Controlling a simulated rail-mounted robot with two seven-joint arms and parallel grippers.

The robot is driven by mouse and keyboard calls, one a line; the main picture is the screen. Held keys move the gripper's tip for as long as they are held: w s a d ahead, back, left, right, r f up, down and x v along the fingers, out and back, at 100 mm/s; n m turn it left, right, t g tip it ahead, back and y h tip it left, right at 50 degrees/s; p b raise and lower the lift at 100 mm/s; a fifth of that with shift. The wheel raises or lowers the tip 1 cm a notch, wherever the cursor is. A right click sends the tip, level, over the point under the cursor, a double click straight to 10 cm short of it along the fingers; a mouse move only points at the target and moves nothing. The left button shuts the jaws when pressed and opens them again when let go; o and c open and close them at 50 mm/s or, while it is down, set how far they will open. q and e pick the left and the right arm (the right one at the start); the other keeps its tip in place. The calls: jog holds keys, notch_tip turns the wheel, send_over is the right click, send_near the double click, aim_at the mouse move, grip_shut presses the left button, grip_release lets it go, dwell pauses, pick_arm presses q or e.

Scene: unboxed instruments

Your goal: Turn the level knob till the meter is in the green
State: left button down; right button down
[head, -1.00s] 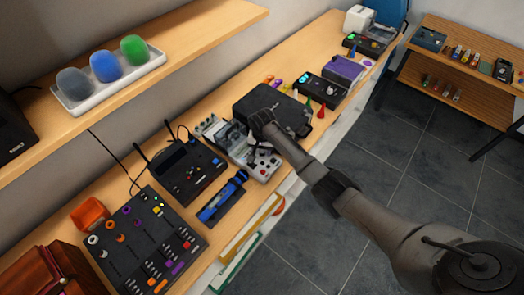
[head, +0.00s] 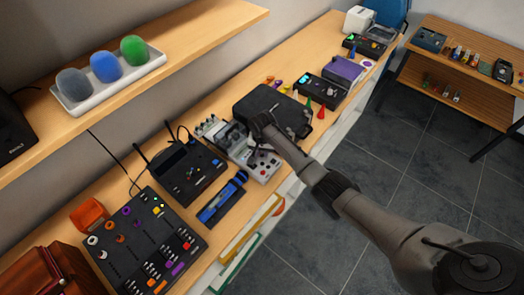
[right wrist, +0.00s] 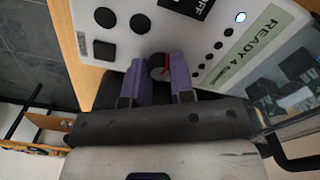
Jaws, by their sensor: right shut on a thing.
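The two purple fingertips of my right gripper (right wrist: 160,76) are shut on this knob, one on each side. In the head view, my right gripper (head: 255,152) is over the white instrument (head: 262,168) in the middle of the bench and partly covers it. The knob is hidden there. I cannot read a meter needle or a green zone in either view. My left gripper is not in view.
The panel also carries black buttons and a pale green label reading "READY". A black case (head: 280,105) stands close behind the gripper. A black device with antennas (head: 180,172), a blue tool on a dark tray (head: 222,200) and a mixer (head: 145,240) lie to the left.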

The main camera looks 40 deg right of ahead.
jog(key=shift+r+m+p, duration=0.25)
jog(key=shift+m+p, duration=0.55)
jog(key=shift+p, duration=0.3)
jog(key=shift+m+p, duration=0.8)
jog(key=m+p, duration=0.2)
jog(key=m, duration=0.1)
jog(key=shift+f, duration=0.1)
jog(key=shift+f+m+p, duration=0.1)
jog(key=shift+m+p, duration=0.3)
jog(key=shift+m, duration=1)
jog(key=c, duration=1)
grip_release()
